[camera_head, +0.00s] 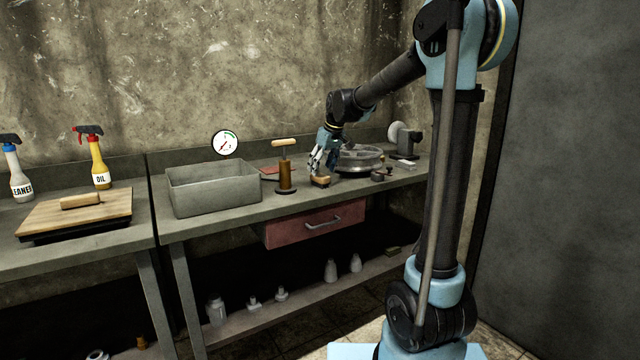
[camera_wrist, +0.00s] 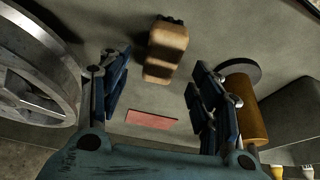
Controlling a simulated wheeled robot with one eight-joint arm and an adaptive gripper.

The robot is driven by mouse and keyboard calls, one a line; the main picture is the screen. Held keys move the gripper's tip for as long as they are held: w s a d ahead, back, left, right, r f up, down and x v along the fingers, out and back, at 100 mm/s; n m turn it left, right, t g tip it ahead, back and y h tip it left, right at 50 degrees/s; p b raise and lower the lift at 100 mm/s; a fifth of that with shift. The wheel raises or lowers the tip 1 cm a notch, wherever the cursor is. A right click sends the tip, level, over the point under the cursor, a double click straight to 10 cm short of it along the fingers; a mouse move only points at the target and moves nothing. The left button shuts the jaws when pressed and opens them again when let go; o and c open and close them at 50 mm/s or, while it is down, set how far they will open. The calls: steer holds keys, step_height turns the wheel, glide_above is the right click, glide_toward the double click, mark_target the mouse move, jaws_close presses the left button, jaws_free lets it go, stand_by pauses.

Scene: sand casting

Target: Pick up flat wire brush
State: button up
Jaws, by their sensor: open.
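The likely flat wire brush (camera_head: 320,182), a small tan wooden block, lies on the grey workbench near its front edge. In the wrist view the wooden block (camera_wrist: 166,48) shows dark bristles at its far end. My gripper (camera_head: 317,163) is just above the block in the head view. In the wrist view my gripper (camera_wrist: 158,75) has its blue fingers spread wide apart, with nothing between them. The block is in view beyond and between the fingertips. I cannot tell the exact height gap.
A wooden-handled rammer (camera_head: 285,176) stands close left of the brush; its brown cylinder (camera_wrist: 246,108) is by the right fingers. A round metal sieve or ring (camera_head: 360,158) sits close right. A grey bin (camera_head: 213,190) and a red flat piece (camera_wrist: 151,119) are on the bench.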

mark_target(321, 174)
steer(key=shift+x, duration=2.35)
steer(key=shift+s, duration=0.15)
steer(key=shift+d, duration=0.1)
steer(key=c, duration=1.2)
